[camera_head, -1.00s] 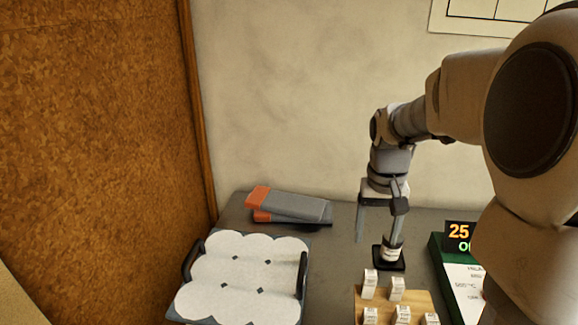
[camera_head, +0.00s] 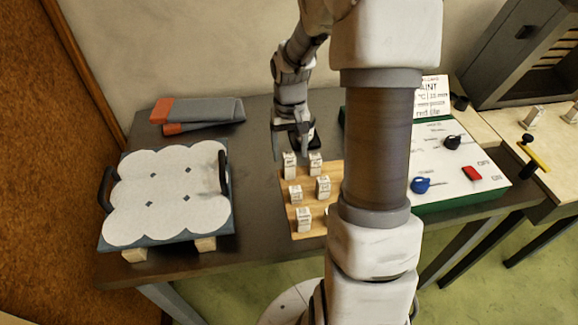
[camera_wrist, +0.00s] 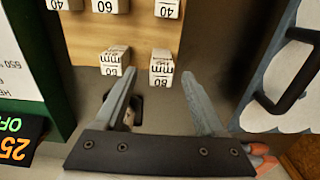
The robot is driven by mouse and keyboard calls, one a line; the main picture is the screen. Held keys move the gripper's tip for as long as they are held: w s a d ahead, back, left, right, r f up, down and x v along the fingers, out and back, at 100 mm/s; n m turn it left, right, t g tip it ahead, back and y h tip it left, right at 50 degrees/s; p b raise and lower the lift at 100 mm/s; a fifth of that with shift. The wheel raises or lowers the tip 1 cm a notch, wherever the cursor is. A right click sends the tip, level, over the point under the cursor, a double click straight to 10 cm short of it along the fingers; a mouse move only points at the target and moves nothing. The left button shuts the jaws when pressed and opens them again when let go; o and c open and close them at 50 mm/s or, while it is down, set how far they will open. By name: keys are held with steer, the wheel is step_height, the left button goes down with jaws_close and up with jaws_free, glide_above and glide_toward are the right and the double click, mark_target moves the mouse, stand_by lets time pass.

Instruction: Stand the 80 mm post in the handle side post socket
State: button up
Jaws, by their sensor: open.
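Several white labelled posts stand on a wooden rack (camera_head: 310,176). My gripper (camera_head: 290,150) is open and empty at the rack's back edge. In the wrist view its fingertips (camera_wrist: 158,76) point at the right-hand near post (camera_wrist: 162,66), apart from it as far as I can tell. That post is the back left one (camera_head: 289,163) in the head view. Its upside-down label ends in "mm"; I cannot read its number for certain. A neighbouring post (camera_wrist: 115,62) lies left of the fingers. I cannot pick out the handle side post socket with certainty.
A tray with two black handles (camera_head: 107,190) bears a white lobed sheet (camera_head: 172,192) with small dark diamonds. A green-edged control panel (camera_head: 450,165) is right of the rack. My arm hides part of the rack.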

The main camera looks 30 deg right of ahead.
mark_target(289, 164)
steer(key=shift+a+f, duration=0.1)
steer(key=shift+f, duration=2.6)
jaws_close()
